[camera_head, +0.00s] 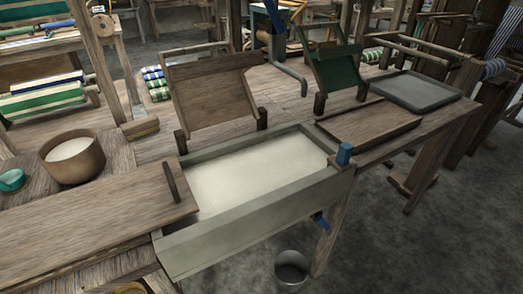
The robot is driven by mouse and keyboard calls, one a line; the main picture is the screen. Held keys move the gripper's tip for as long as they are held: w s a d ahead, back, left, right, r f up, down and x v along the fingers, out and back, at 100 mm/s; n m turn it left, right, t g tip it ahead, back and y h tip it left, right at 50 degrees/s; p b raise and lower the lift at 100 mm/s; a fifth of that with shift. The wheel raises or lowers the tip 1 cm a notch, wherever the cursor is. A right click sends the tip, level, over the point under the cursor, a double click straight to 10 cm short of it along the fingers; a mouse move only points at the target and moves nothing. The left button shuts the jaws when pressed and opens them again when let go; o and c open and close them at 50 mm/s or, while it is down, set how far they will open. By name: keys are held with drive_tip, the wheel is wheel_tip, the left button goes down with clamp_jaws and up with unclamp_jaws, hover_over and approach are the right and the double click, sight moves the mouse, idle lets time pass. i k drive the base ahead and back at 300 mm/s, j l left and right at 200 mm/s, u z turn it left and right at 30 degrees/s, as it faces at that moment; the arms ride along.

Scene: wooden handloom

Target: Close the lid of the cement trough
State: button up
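The cement trough (245,222) is a long grey box in the middle of the view, its top open over a pale, flat filling (260,167). A flat wooden board (85,222) lies at the left, with a dark upright bar (171,182) near its right end. The board's right end meets or overlaps the trough's left end. A tilted wooden panel (210,92) stands behind the trough between two short posts. I cannot tell for sure which of these two is the lid. My gripper is not in view.
A brown bowl (72,164) and a teal cup (12,180) stand at the left. A blue block (344,154) is at the trough's right corner. A wooden tray (368,124), a grey tray (416,91) and a green panel (337,66) lie beyond. A bucket (291,272) stands below.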

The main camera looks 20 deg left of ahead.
sight(38, 237)
drive_tip(key=k+l+u, duration=0.1)
drive_tip(key=u, duration=1.55)
drive_tip(key=i+j+u, duration=0.1)
drive_tip(key=u, duration=0.25)
drive_tip(key=i+l+u, duration=0.1)
drive_tip(key=u, duration=0.15)
